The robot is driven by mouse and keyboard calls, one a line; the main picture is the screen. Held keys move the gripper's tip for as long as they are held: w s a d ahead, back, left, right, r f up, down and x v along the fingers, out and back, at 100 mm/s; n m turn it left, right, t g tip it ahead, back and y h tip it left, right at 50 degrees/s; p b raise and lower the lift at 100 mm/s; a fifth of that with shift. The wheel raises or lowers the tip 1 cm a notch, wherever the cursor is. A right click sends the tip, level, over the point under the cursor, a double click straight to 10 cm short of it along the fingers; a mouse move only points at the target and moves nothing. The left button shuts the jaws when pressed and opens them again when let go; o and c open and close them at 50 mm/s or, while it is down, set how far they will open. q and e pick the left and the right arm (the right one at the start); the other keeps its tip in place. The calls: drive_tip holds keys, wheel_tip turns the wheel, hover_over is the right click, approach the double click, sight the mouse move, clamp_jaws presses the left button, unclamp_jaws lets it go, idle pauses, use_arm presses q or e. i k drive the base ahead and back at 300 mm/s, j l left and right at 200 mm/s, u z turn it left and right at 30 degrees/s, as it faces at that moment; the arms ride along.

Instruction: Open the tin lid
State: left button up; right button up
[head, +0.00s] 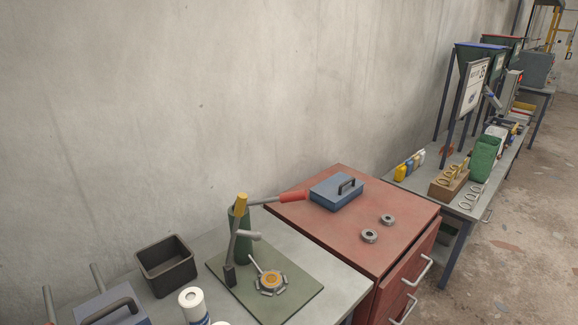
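A blue-grey tin (330,196) with a dark bar handle on its lid (347,186) sits on top of the red cabinet, near its back. Its lid looks shut. A second blue-grey boxy thing (112,313) with a dark handle is at the bottom left, cut off by the picture's edge. I cannot tell which of the two the task means. Neither of my grippers is in view.
The red cabinet top (330,238) also bears two metal rings (369,236). Left of it, a grey bench holds an open black bin (166,264) and a green plate (302,300) with a lever press (238,235). A red-gripped handle (292,197) reaches towards the tin.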

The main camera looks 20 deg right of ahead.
sight(336, 188)
drive_tip(key=i+l, duration=0.1)
drive_tip(key=l, duration=0.85)
drive_tip(key=i+l, duration=0.15)
drive_tip(key=l, duration=0.3)
drive_tip(key=i+l, duration=0.1)
drive_tip(key=l, duration=0.4)
drive_tip(key=k+z, duration=0.05)
